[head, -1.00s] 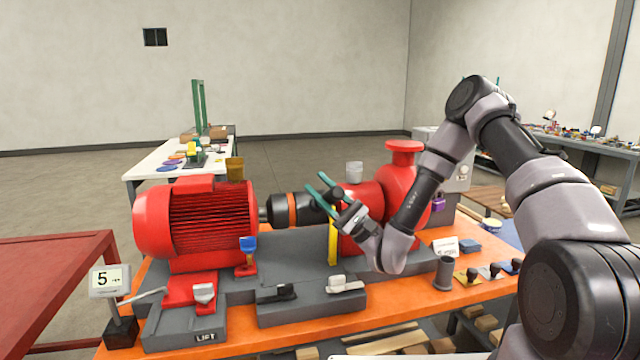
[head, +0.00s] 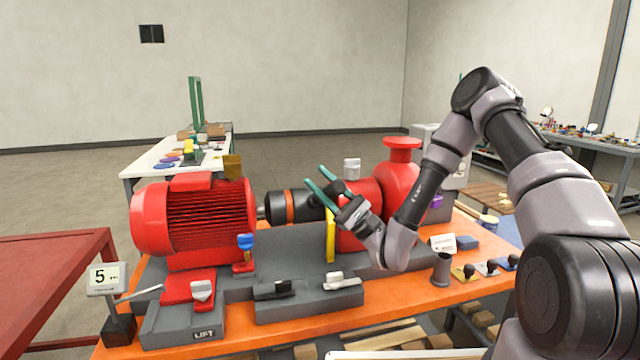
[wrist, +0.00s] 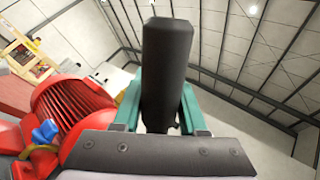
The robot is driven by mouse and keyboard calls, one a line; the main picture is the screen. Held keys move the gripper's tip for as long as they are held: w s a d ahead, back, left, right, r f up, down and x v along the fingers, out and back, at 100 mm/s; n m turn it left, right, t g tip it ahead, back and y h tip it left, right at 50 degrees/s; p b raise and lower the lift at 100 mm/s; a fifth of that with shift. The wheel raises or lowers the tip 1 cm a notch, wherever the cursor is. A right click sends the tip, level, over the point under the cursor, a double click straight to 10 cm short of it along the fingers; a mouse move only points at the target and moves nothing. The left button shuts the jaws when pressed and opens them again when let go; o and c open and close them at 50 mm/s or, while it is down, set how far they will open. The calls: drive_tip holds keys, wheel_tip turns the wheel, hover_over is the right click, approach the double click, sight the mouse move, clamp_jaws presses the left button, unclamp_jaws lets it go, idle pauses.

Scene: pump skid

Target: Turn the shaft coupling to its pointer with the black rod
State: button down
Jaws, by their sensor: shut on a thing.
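The shaft coupling (head: 291,207), black with an orange band, lies level between the red motor (head: 195,220) and the red pump (head: 400,185). My gripper (head: 320,187) is at the coupling's right end, its teal fingers pointing up and left. In the wrist view the fingers (wrist: 160,108) are shut on the black rod (wrist: 166,65), which stands out past the fingertips. In the head view the rod is hard to tell from the dark coupling. I cannot tell whether it touches or sits in the coupling. A yellow upright plate (head: 331,236) stands below the gripper; I cannot make out the pointer.
A blue-topped valve (head: 245,246) stands before the motor, also seen in the wrist view (wrist: 45,133). Low grey blocks with levers (head: 310,295) and a display reading 5 (head: 107,279) are at the front.

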drive_tip(key=shift+s+d+r, duration=0.2)
drive_tip(key=shift+s+r, duration=0.2)
drive_tip(key=shift+s, duration=0.25)
drive_tip(key=shift+s+d+r, duration=0.15)
drive_tip(key=shift+s+r, duration=0.2)
drive_tip(key=shift+s, duration=0.25)
drive_tip(key=shift+s+d+r, duration=0.2)
drive_tip(key=shift+s+r, duration=0.2)
drive_tip(key=shift+s, duration=0.25)
